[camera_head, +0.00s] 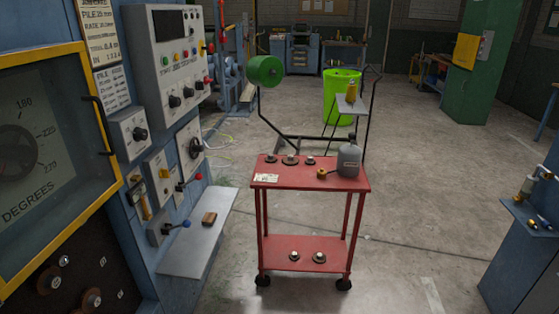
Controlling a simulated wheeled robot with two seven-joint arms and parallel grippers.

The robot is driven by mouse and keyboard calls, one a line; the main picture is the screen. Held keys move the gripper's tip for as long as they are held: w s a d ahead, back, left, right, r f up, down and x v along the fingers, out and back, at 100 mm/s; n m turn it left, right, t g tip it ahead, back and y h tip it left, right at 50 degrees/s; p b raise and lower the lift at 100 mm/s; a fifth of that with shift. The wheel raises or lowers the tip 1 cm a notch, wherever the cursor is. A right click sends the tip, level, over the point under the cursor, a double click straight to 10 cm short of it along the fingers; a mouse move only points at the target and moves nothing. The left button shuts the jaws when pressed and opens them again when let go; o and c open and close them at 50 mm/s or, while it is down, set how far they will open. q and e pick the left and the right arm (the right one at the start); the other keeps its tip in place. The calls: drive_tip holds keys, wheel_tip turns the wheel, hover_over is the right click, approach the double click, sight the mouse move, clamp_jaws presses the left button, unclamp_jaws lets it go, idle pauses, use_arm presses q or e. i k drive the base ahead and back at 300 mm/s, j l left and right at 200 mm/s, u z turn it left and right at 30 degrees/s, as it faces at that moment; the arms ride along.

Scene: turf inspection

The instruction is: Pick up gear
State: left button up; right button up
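No part is clearly recognisable as a gear. Small round metal parts (290,160) stand in a row on the top of the red cart (330,180), and two more round parts (294,256) sit on its lower shelf. They are too small to tell whether they have teeth. Brown round parts (50,280) are mounted on a dark panel at the lower left. Neither of my grippers is in view.
A grey canister (349,160) and a small brass part (322,173) stand on the cart's right end. A blue console with a grey ledge (200,245) is at left. A blue cabinet (525,250) is at right.

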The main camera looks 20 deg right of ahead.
sight(271, 159)
drive_tip(key=z, duration=0.65)
drive_tip(key=u, duration=1.8)
drive_tip(key=l+u, duration=0.35)
drive_tip(key=l, duration=0.75)
drive_tip(key=i, duration=0.05)
